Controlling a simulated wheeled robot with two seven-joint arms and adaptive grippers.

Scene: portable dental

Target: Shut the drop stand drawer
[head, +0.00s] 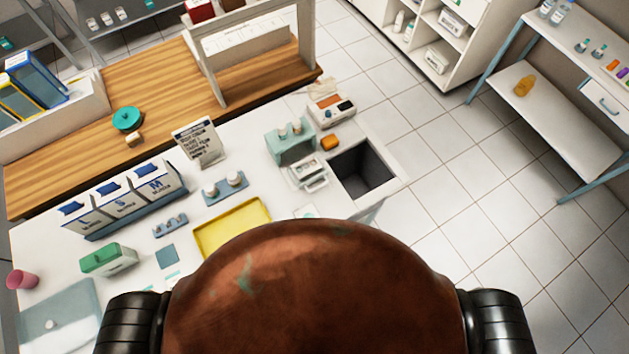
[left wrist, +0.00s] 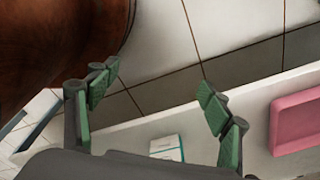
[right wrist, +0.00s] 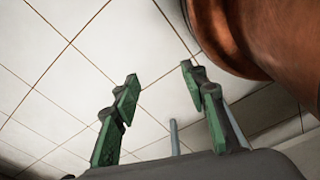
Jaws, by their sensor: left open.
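A small teal stand (head: 289,143) with white bottles on top stands on the white counter in the head view, left of a square dark opening. A pale drawer-like part (head: 309,175) sticks out at its front and looks pulled out; I cannot tell how far. My left gripper (left wrist: 158,85) is open and empty in the left wrist view, with floor and a white surface beyond its fingers. My right gripper (right wrist: 159,73) is open and empty in the right wrist view, above floor tiles. Neither gripper shows in the head view, and neither touches the stand.
A yellow tray (head: 232,228), a white-and-orange device (head: 331,107) and an orange block (head: 330,143) lie near the stand. The square opening (head: 362,170) is at its right. A pink tray (left wrist: 298,122) is right of my left gripper.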

